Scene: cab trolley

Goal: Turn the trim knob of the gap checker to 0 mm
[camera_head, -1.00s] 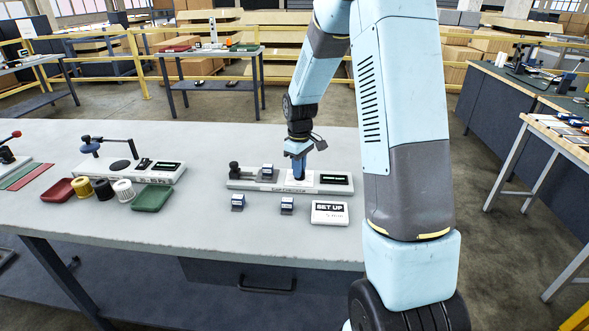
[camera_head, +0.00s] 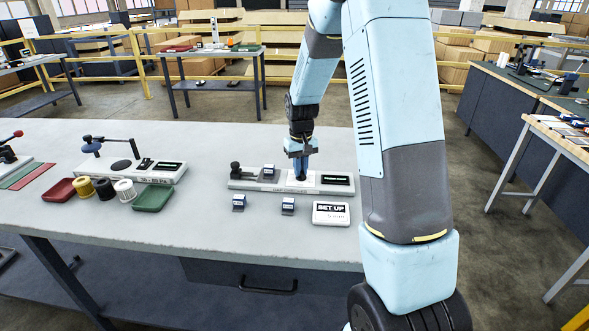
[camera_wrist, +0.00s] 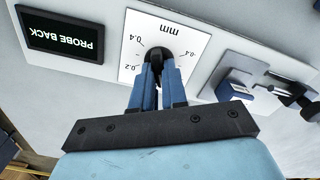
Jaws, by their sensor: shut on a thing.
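The gap checker (camera_head: 240,184) is a long pale grey base on the bench, with a small dark screen (camera_head: 337,180) at its right end. In the wrist view its screen (camera_wrist: 62,32) reads "PROBE BACK", upside down. The trim knob (camera_wrist: 156,55) is dark and round, on a white dial plate (camera_wrist: 175,22) marked "mm" with numbers such as 0.2 and 0.4. My gripper (camera_wrist: 158,72) points down with its blue fingers shut on the knob, hiding most of it and any pointer. In the head view my gripper (camera_head: 300,172) stands over the dial.
A small blue and white block (camera_head: 269,170) sits on the checker, left of the knob; two similar blocks (camera_head: 239,203) (camera_head: 288,205) lie in front. A "SET UP" card (camera_head: 331,213) lies at front right. Dishes, spools and another device (camera_head: 150,172) stand to the left.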

